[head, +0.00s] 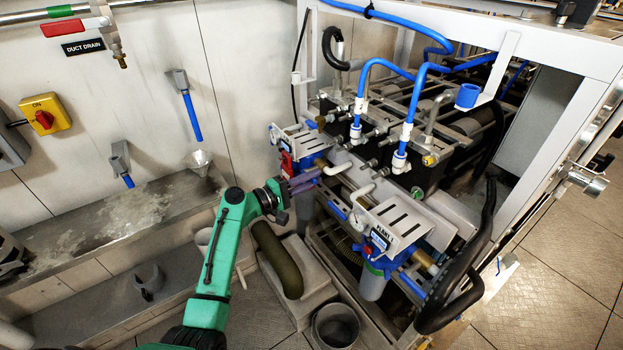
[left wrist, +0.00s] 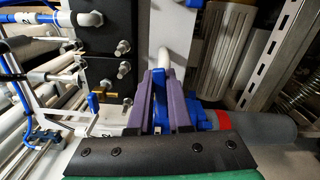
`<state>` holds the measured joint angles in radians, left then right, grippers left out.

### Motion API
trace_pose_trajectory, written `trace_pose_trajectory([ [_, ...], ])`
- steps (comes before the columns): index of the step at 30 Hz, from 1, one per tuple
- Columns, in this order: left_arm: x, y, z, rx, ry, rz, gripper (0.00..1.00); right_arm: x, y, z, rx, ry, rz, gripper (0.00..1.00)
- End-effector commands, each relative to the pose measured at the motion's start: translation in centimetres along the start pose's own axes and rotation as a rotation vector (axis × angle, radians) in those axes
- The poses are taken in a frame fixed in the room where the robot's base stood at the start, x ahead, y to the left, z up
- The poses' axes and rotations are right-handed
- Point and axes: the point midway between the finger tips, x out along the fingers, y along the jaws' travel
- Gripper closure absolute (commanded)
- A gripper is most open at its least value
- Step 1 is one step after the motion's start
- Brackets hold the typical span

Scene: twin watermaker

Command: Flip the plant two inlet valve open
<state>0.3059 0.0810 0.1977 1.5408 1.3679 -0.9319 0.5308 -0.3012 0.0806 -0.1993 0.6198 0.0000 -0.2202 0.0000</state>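A white pipe (left wrist: 165,45) rises just beyond the fingertips. A second filter unit with a slotted white bracket (head: 397,221) and a blue-topped housing (head: 373,281) stands to the right. My right gripper is out of view.
The white rack frame (head: 557,47) surrounds blue hoses (head: 388,66) and metal pipes. A black hose (head: 460,300) hangs at the front right. The wall has a yellow switch (head: 46,113).

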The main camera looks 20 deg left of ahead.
Motion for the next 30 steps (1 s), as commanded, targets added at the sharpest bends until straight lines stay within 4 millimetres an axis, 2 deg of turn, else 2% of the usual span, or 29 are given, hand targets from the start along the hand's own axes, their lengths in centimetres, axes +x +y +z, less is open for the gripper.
trace_pose_trajectory([
  [6, 0.0, -0.3, -0.1, 0.009, 0.000, -0.001, 1.00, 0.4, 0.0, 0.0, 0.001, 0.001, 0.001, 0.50],
  [14, -0.1, -1.3, -0.2, 0.168, 0.000, 0.000, 1.00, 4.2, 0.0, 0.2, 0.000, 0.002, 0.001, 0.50],
  [23, -0.1, -0.8, -0.1, 0.189, 0.000, -0.002, 1.00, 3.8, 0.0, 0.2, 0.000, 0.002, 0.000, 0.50],
  [24, -0.1, -0.8, -0.1, 0.189, 0.000, -0.003, 0.71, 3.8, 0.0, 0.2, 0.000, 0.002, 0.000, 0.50],
  [25, -0.1, -0.8, -0.1, 0.189, 0.000, -0.002, 0.59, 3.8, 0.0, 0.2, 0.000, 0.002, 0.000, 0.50],
  [26, -0.1, -0.8, -0.1, 0.189, 0.000, -0.002, 0.53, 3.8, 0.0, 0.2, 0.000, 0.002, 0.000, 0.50],
  [30, 0.0, -0.8, -0.1, 0.188, 0.000, -0.001, 0.53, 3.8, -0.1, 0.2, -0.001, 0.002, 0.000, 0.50],
])
